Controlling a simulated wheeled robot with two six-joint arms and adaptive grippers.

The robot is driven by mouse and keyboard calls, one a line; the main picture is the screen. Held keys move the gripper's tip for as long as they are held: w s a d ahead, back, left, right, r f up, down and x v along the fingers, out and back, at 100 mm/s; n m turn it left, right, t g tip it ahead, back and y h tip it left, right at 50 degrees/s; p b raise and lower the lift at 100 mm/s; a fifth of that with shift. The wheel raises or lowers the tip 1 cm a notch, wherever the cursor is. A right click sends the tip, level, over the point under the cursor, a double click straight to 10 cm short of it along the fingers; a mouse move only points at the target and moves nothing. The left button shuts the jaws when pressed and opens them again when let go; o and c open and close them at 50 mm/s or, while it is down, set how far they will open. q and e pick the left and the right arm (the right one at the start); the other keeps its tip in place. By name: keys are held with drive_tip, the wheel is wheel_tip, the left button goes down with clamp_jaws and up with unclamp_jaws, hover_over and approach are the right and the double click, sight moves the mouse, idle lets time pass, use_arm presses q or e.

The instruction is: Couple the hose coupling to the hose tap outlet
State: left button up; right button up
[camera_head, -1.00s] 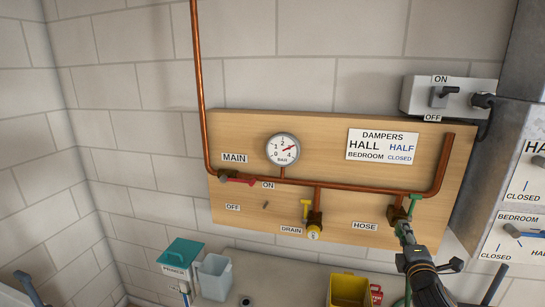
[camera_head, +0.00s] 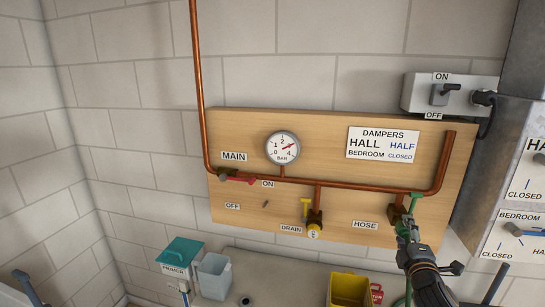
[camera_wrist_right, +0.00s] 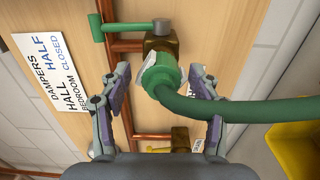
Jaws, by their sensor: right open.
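The hose tap (camera_wrist_right: 160,42) is a brass body on the copper pipe, with a green lever; it also shows in the head view (camera_head: 398,213). The green hose coupling (camera_wrist_right: 167,80) is at the tap's outlet, appearing to touch it; whether it is locked I cannot tell. A green hose (camera_wrist_right: 245,112) curves from it to the right in the wrist view. My right gripper (camera_wrist_right: 160,76) is open, with one finger on each side of the coupling and visible gaps.
The wooden board (camera_head: 345,228) carries copper pipe, a gauge (camera_head: 282,148), a red main lever (camera_head: 238,180) and a yellow drain tap (camera_head: 314,225). Below stand a yellow bucket (camera_head: 345,280), a clear jug (camera_head: 213,272) and a teal-lidded primer container (camera_head: 180,252). A metal duct is at right.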

drive_tip(key=v, duration=0.8)
drive_tip(key=shift+s+p, duration=0.35)
drive_tip(key=shift+p, duration=0.05)
idle(1.4)
drive_tip(key=s+d+f+m+g, duration=0.1)
drive_tip(key=d+f+m+g, duration=0.15)
drive_tip(key=f, duration=0.85)
drive_tip(key=s+d+f+m+g, duration=0.15)
drive_tip(key=d+f, duration=0.25)
drive_tip(key=f, duration=0.7)
drive_tip(key=s+d+f+m+g, duration=0.1)
drive_tip(key=s+f+m+g, duration=0.3)
drive_tip(key=f, duration=0.6)
drive_tip(key=s+f+g, duration=0.1)
drive_tip(key=s+f, duration=0.4)
drive_tip(key=f, duration=0.4)
drive_tip(key=s+a+f+m+g+y, duration=0.1)
drive_tip(key=s+a+f+m+g, duration=0.1)
drive_tip(key=s+a+f, duration=0.3)
drive_tip(key=s+a+f+m+g+y, duration=0.1)
drive_tip(key=s+a+f, duration=0.4)
drive_tip(key=s+f, duration=0.5)
drive_tip(key=s+a+f+m+g+y, duration=0.1)
drive_tip(key=s+a+f+m+g, duration=0.3)
drive_tip(key=s, duration=1.4)
wheel_tip(320, 180, down, 5)
drive_tip(key=shift+s+a+r+y, duration=0.15)
drive_tip(key=shift+s+a+y, duration=0.15)
drive_tip(key=shift+a, duration=0.45)
